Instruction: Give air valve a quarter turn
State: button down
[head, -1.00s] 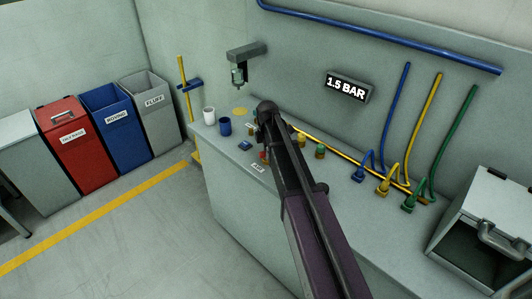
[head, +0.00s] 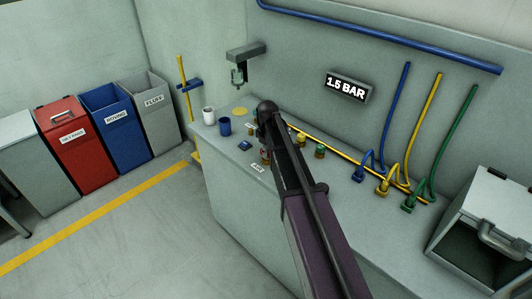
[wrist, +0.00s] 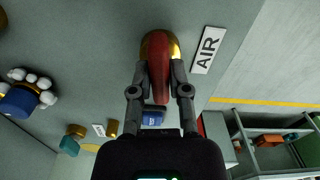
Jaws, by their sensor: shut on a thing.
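The air valve has a brass body (wrist: 160,42) and a red lever handle (wrist: 160,82), with a white "AIR" label (wrist: 208,50) beside it on the bench. In the wrist view my gripper (wrist: 159,72) is shut on the red handle, one finger on each side. The handle points from the brass body back toward my palm. In the head view the "AIR" label (head: 258,168) lies at the bench's front edge, and my arm hides most of the valve and gripper.
The grey bench (head: 235,195) also bears a white cup (head: 208,116), a blue cup (head: 225,126) and several colored hose fittings. A "1.5 BAR" display (head: 346,88) hangs on the wall. A grey open-fronted box (head: 490,220) stands at right. Bins line the left wall.

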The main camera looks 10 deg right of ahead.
jog(key=shift+s+m, duration=0.25)
jog(key=shift+m, duration=0.65)
jog(key=c, duration=0.6)
grip_release()
jog(key=shift+w, duration=0.1)
jog(key=shift+r, duration=0.1)
